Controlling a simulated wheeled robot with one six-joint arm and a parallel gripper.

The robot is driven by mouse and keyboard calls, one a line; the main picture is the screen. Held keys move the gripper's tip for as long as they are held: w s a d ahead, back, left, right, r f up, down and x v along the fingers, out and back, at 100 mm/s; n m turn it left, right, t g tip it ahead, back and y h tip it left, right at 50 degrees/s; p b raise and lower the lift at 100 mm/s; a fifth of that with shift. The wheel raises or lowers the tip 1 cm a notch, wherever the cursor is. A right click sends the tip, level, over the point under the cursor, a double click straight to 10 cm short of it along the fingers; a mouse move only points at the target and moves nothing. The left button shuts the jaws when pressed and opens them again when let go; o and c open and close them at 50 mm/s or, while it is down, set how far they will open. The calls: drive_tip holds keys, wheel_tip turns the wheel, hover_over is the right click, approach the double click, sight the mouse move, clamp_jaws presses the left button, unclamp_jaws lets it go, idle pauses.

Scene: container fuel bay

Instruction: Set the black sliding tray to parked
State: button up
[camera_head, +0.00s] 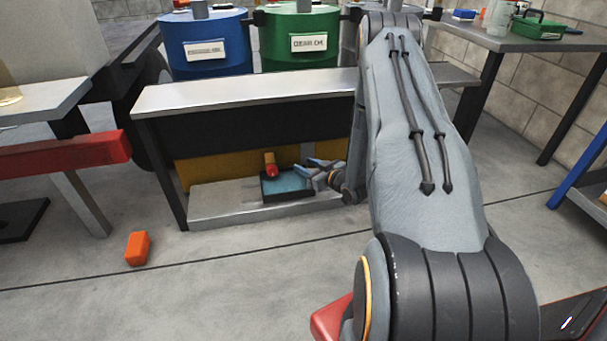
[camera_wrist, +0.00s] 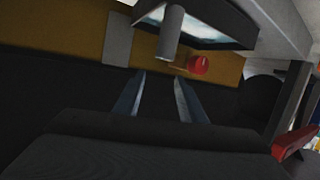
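The black sliding tray (camera_head: 292,197) sits on the low shelf under the bench, with a blue inner surface. A red knob with a tan upper part (camera_head: 270,165) stands at its back left. In the wrist view the tray's dark rim (camera_wrist: 225,42) is at the top, with a grey cylinder (camera_wrist: 172,36) in front of it and the red knob (camera_wrist: 198,65) beside it. My gripper (camera_head: 316,169) is at the tray's right side. In the wrist view its two fingers (camera_wrist: 157,88) are apart with nothing between them; the cylinder lies beyond their tips. Contact with the tray cannot be told.
The bench top (camera_head: 245,92) overhangs the shelf (camera_head: 225,203), leaving a low space before a yellow back panel (camera_head: 215,168). A red beam (camera_head: 65,153) juts in at left. An orange block (camera_head: 137,248) lies on the floor. Blue and green drums stand behind.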

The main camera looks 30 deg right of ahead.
drive_tip(key=s+d+f+t+y, duration=0.1)
drive_tip(key=s+f+t, duration=0.2)
drive_tip(key=s+f, duration=0.2)
drive_tip(key=w+b, duration=0.1)
drive_tip(key=w, duration=0.1)
drive_tip(key=w+b, duration=0.1)
drive_tip(key=w, duration=0.1)
drive_tip(key=w+a+b, duration=0.1)
drive_tip(key=w, duration=0.1)
drive_tip(key=shift+f+b, duration=0.1)
drive_tip(key=shift+b, duration=0.2)
drive_tip(key=shift+w, duration=0.6)
clamp_jaws()
